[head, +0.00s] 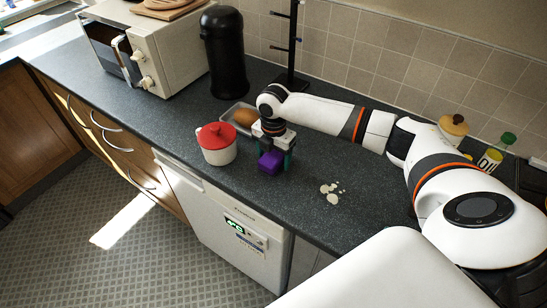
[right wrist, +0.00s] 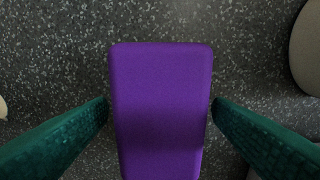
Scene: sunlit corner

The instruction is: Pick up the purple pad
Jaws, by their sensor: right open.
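The purple pad (head: 270,162) is a small block on the dark speckled counter, in front of the grey tray and right of the red-lidded pot. In the right wrist view the pad (right wrist: 161,110) fills the middle, standing between the two green fingers. My right gripper (head: 277,157) is over the pad and points down, with its fingers on either side. In the right wrist view my right gripper (right wrist: 160,112) is open, with a narrow gap at each side of the pad. The pad's near end runs out of that view. My left gripper is not in view.
A white pot with a red lid (head: 217,150) stands close left of the pad. Behind is a grey tray (head: 226,113) with a brown item. A black canister (head: 225,60) and a microwave (head: 160,50) stand farther back.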

